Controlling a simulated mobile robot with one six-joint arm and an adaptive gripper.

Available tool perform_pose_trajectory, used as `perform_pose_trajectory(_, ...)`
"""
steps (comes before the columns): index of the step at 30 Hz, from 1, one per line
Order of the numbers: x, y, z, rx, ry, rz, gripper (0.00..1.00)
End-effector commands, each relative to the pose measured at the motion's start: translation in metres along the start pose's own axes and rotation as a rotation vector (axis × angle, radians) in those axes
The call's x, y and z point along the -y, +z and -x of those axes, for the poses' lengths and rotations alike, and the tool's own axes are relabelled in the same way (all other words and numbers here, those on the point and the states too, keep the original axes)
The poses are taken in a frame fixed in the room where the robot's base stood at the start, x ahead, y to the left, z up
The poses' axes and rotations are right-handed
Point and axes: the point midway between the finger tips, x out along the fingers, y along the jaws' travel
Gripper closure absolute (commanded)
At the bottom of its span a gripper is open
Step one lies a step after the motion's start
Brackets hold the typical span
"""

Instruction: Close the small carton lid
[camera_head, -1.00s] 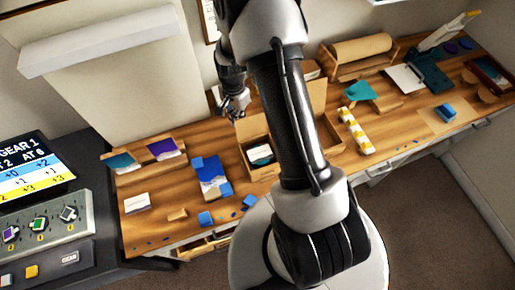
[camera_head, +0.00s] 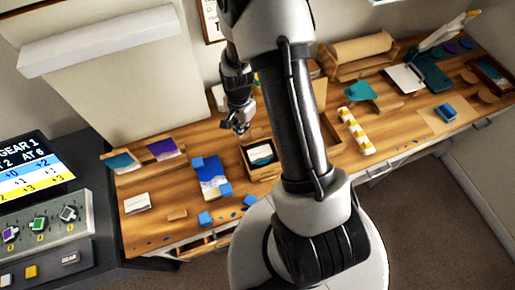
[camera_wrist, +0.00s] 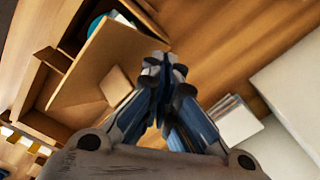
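The small open carton (camera_head: 262,174) stands on the wooden bench in the head view, partly hidden behind my arm. White and teal contents show inside it. A raised cardboard panel (camera_head: 320,93) shows right of my arm; it may be the lid. My gripper (camera_head: 238,127) is just left of the carton's back, above the bench. In the wrist view a broad cardboard panel (camera_wrist: 90,75) is left of my gripper (camera_wrist: 165,75), with an open compartment beyond it. The fingertips are together with nothing visible between them. Whether they touch the cardboard is unclear.
A blue-and-white pack (camera_head: 211,178) and small blue blocks (camera_head: 205,218) lie left of the carton. A yellow-and-white strip (camera_head: 356,132) lies to the right. A stack of white cards (camera_wrist: 235,120) shows in the wrist view. Bare bench lies between.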

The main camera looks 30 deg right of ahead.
Motion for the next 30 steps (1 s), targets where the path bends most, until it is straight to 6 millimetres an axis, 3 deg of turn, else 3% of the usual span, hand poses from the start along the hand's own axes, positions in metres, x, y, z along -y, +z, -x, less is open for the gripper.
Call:
perform_pose_trajectory(5,0.0,0.0,0.008,0.0,-0.001,0.0,1.0)
perform_pose_trajectory(24,0.0,0.0,0.084,0.0,0.0,0.0,1.0)
perform_pose_trajectory(30,0.0,0.0,0.091,0.0,0.0,0.0,1.0)
